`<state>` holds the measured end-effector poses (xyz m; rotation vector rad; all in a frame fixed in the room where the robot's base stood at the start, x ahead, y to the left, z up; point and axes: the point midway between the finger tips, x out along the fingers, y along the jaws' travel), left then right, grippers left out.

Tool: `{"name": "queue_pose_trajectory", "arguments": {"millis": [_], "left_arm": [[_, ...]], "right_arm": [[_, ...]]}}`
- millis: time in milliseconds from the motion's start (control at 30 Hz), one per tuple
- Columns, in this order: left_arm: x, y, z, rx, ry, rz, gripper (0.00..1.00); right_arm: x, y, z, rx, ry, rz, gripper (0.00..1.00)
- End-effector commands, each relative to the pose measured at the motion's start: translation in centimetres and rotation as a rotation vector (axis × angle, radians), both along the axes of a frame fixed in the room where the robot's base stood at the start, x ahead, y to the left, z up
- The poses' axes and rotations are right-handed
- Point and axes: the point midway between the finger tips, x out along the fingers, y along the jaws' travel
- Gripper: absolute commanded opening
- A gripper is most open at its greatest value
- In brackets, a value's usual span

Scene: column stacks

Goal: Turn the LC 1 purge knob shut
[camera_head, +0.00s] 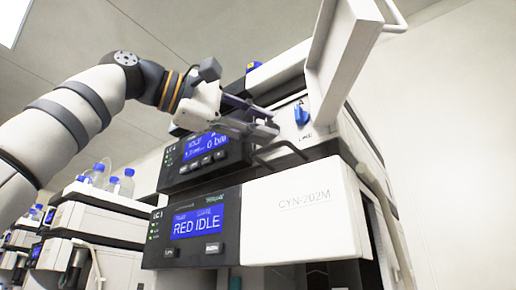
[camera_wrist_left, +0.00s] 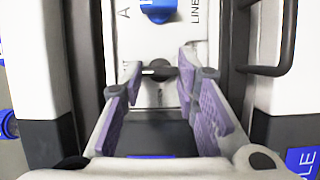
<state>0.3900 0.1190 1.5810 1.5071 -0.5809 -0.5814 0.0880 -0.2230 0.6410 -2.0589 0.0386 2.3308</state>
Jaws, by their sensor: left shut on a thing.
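The LC 1 stack fills the middle of the head view. Its upper module, with a blue display (camera_head: 205,145) reading about 0 bar, has its white front door (camera_head: 345,50) swung open. My left gripper (camera_head: 270,130) reaches in front of the opened panel from the left. In the left wrist view, its purple-padded fingers (camera_wrist_left: 160,80) are shut on a dark knob (camera_wrist_left: 158,72), which has a pale mark. I take this to be the purge knob; the gripper hides it in the head view. A blue knob (camera_head: 302,116) sits apart on the panel; it also shows in the wrist view (camera_wrist_left: 158,10).
A dark bar handle (camera_head: 282,155) sticks out just below the gripper; it is right of the fingers in the wrist view (camera_wrist_left: 285,40). The lower module (camera_head: 300,215) reads idle. Other stacks with blue-capped bottles (camera_head: 125,183) stand at the left.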

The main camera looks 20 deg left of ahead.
Motion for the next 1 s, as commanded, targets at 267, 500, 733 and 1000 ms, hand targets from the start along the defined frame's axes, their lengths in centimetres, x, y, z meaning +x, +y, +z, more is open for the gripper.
{"name": "queue_pose_trajectory", "arguments": {"millis": [267,500,733,1000], "left_arm": [[0.0,0.0,-0.1,0.002,0.001,0.000,0.37],[-0.3,0.4,0.0,-0.001,-0.001,0.001,0.37],[-4.4,4.1,0.1,-0.001,-0.005,0.003,0.37],[-8.4,7.7,0.1,0.000,-0.001,0.001,0.37]], "right_arm": [[0.0,0.0,0.0,0.000,0.000,0.000,0.26],[0.0,0.0,0.0,0.000,0.000,0.000,0.26],[0.0,0.0,0.0,0.000,0.000,0.000,0.26],[0.0,0.0,0.0,0.000,0.000,0.000,0.26]]}}
